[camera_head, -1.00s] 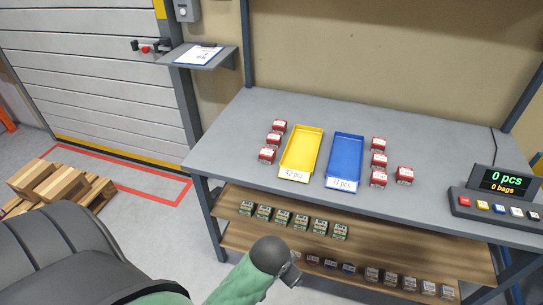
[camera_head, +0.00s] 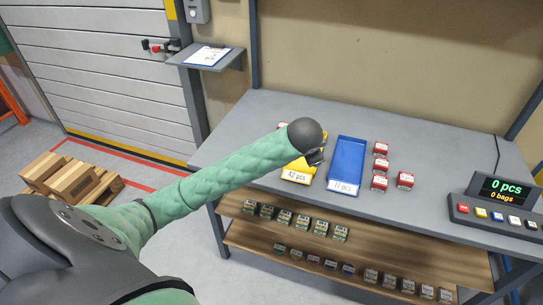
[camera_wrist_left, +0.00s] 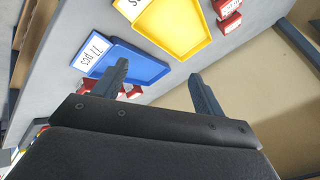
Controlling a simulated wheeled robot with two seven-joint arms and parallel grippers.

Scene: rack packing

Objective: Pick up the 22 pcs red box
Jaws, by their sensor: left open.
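Several small red boxes with white labels stand on the grey table. On the right are a column of red boxes (camera_head: 380,165) and one single box (camera_head: 405,180) beside it. A red box top (camera_head: 283,126) shows behind my arm; others on that side are hidden. Their counts are too small to read. My left gripper (camera_head: 316,157) hangs over the yellow tray, largely hidden behind the wrist. In the left wrist view the gripper (camera_wrist_left: 162,88) is open and empty, fingers apart, with red boxes (camera_wrist_left: 133,92) beyond them near the blue tray. My right gripper is out of view.
The yellow tray (camera_head: 298,178) is partly covered by my arm. The blue tray (camera_head: 345,165) is empty. A counter display (camera_head: 497,182) with buttons stands at the table's right. Shelves below hold green boxes (camera_head: 283,220) and grey boxes (camera_head: 388,280). The table's back is clear.

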